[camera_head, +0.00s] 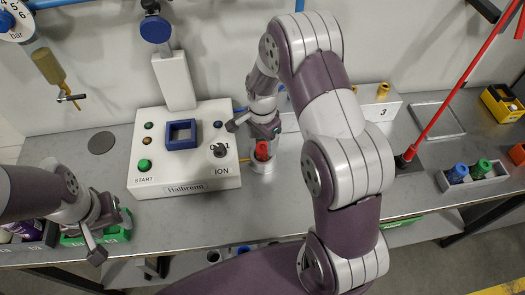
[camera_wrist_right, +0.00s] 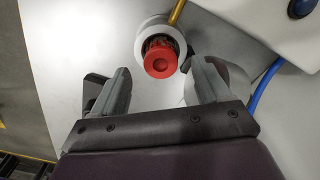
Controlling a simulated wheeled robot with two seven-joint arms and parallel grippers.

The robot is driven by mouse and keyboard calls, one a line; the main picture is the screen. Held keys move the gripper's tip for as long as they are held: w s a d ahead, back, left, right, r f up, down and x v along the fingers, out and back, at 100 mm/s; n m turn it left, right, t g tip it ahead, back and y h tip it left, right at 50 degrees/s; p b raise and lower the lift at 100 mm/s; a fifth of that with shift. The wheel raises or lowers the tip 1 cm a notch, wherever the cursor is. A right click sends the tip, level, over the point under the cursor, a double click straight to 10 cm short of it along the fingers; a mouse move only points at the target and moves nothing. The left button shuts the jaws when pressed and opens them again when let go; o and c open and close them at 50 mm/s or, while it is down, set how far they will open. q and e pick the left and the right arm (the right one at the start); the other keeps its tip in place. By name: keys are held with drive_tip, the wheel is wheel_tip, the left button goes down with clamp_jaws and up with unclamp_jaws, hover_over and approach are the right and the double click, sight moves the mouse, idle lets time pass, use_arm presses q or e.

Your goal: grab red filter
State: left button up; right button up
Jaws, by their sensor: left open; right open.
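The red filter (camera_head: 262,151) stands upright in a white round holder (camera_head: 262,166) at the right side of the control box. In the right wrist view the red filter (camera_wrist_right: 160,61) sits in the white ring (camera_wrist_right: 146,32), just ahead of the gap between the fingers. My right gripper (camera_head: 254,130) is open above and just behind the filter in the head view, and it holds nothing. It also shows in the right wrist view (camera_wrist_right: 158,88). My left gripper (camera_head: 110,232) is open over a green bin (camera_head: 72,240) at the lower left.
A white control box (camera_head: 205,172) with buttons stands left of the filter. A grey tray (camera_head: 474,181) holding blue and green filters is at the right. A red pole (camera_head: 455,95) stands in front of a yellow bin (camera_head: 502,103). A yellow rod (camera_wrist_right: 177,13) touches the holder. Table space right of the holder is partly hidden by my arm.

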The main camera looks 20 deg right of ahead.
sight(263, 147)
wheel_tip(263, 147, down, 3)
drive_tip(key=shift+d+r+p, duration=0.15)
drive_tip(key=shift+p, duration=0.15)
drive_tip(key=shift+w+f, duration=0.1)
drive_tip(key=shift+f, duration=0.25)
use_arm(q)
drive_tip(key=shift+r, duration=0.7)
use_arm(e)
drive_tip(key=c, duration=1.2)
drive_tip(key=shift+o, duration=0.2)
drive_tip(key=shift+r, duration=0.1)
